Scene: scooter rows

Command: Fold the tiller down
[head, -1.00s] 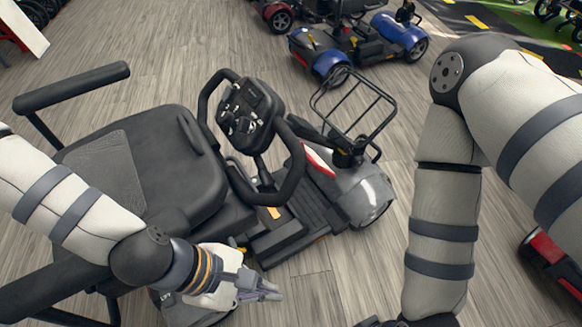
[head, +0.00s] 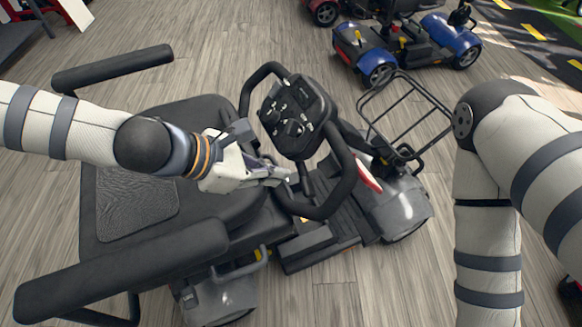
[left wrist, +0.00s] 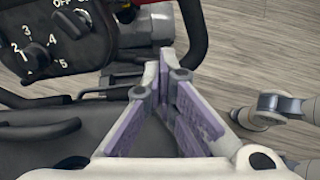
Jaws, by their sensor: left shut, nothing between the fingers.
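The grey scooter's tiller (head: 297,115) stands up over the footwell, with a black loop handlebar (head: 345,180) around its control panel. My left gripper (head: 285,174) is over the seat's front edge, just left of the tiller column and below the panel. Its fingers are shut and empty. In the left wrist view the fingers (left wrist: 165,70) meet near the handlebar (left wrist: 194,35), and the control panel (left wrist: 50,38) with its numbered dial is at upper left. I cannot tell whether the fingers touch the tiller. My right arm hangs at the right; its gripper is out of frame.
The scooter's black seat (head: 130,205) and armrests (head: 120,270) fill the left. A wire basket (head: 405,115) sits at its front. A blue scooter (head: 405,45) stands behind. Wood floor is clear at the bottom right of the scooter.

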